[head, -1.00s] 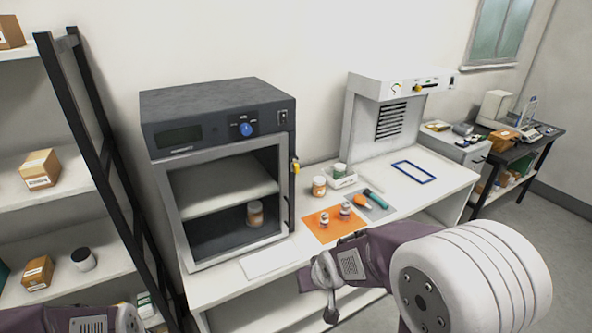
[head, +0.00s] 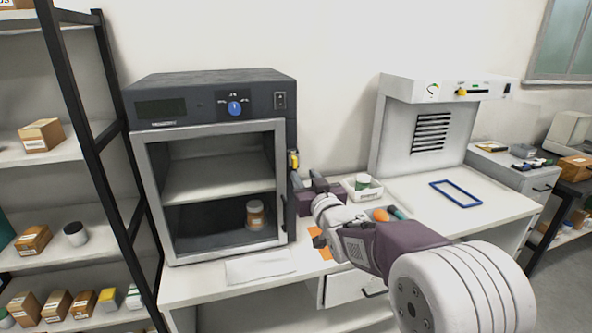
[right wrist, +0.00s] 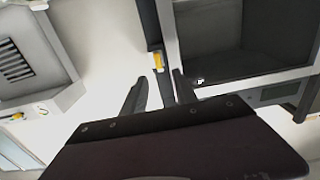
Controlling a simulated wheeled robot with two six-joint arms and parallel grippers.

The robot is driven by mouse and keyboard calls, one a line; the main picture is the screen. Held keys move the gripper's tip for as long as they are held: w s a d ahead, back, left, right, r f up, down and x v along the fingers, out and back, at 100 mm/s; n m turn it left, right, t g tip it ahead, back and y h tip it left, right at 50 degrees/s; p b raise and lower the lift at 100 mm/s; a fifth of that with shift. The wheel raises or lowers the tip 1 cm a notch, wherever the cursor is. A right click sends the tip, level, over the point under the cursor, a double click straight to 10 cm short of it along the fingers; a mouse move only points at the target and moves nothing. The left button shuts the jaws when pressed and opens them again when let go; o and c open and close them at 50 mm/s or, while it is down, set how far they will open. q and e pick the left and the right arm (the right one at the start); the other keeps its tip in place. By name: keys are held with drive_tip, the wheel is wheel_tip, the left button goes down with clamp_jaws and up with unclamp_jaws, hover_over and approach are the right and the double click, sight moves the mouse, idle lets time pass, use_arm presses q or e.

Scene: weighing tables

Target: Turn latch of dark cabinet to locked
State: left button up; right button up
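The dark cabinet (head: 210,95) stands on the white table at the left of the head view. Its pale-framed front appears closed. Its yellow latch (head: 293,161) is on the right side by the front edge; the tab looks roughly upright. In the right wrist view, turned upside down, the latch (right wrist: 158,61) lies just beyond the gap between my fingers. My right gripper (head: 307,180) is open and empty, a little below and right of the latch in the head view. In the wrist view its fingers (right wrist: 160,80) are apart, with no contact visible. My left gripper is out of view.
An amber jar (head: 255,214) stands inside the cabinet. A white tray (head: 374,193) with a jar, an orange mat (head: 325,253) and tools lie near my right arm. A white hood unit (head: 390,130) stands to the right, a blue frame (head: 470,201) before it. A shelf rack (head: 92,150) is at left.

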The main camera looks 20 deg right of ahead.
sight(296, 162)
drive_tip(key=w+p, duration=0.2)
drive_tip(key=w, duration=0.6)
drive_tip(key=shift+a, duration=0.1)
drive_tip(key=shift+w, duration=0.3)
clamp_jaws()
